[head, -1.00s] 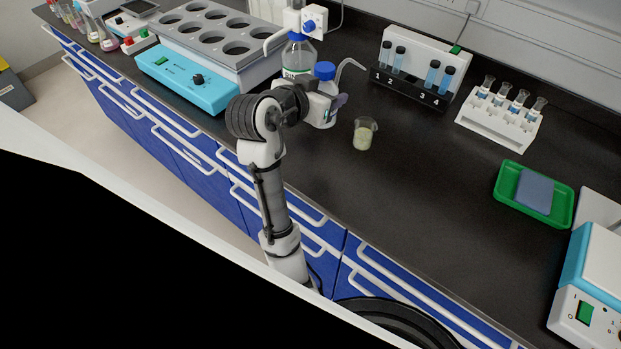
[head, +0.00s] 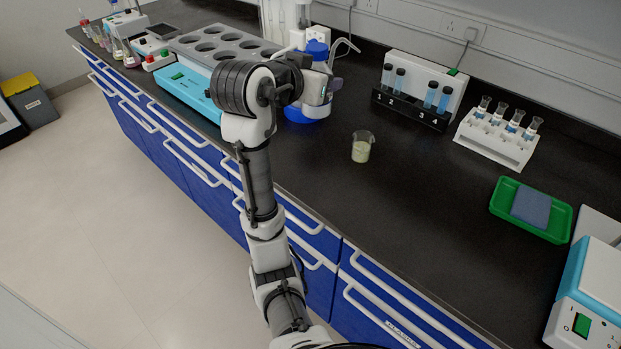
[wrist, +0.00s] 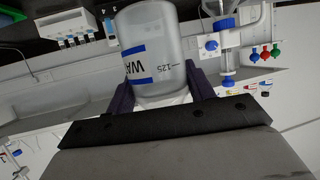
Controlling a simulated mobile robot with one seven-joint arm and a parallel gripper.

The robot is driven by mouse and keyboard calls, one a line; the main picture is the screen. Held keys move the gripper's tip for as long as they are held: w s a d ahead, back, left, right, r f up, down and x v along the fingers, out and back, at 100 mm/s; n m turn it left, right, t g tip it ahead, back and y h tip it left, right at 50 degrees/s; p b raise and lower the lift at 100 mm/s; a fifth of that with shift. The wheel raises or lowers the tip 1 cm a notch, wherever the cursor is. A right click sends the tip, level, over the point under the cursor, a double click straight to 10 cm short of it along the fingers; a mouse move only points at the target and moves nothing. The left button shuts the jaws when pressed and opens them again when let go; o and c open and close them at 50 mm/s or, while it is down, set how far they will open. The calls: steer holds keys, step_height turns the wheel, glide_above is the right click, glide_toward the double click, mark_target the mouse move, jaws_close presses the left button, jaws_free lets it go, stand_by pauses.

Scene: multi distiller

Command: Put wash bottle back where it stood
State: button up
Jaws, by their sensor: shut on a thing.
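The wash bottle is a pale translucent bottle with a blue cap (head: 317,49) and a bent spout. My gripper (head: 322,90) is shut around its body. In the wrist view the bottle (wrist: 155,45) shows a blue-and-white label reading "WA" and a "125" mark, between the two dark fingers of my gripper (wrist: 161,92). In the head view the bottle is upright or nearly so, beside or over a blue round disc (head: 297,115) on the bench. Whether its base touches anything I cannot tell. My wrist hides part of the bottle and disc.
A small beaker (head: 362,147) stands right of the bottle on the dark bench. A grey block with round wells (head: 228,45) is at left. A numbered tube rack (head: 412,108), a white flask rack (head: 495,140) and a green tray (head: 502,210) are to the right. The middle front is clear.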

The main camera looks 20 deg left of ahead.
step_height(320, 180, down, 20)
steer(key=shift+r+p, duration=0.15)
steer(key=shift+p, duration=0.8)
steer(key=shift+f, duration=0.2)
steer(key=o, duration=0.8)
steer(key=shift+c, duration=0.2)
steer(key=shift+r, duration=0.25)
steer(key=b+v, duration=0.2)
steer(key=v, duration=1)
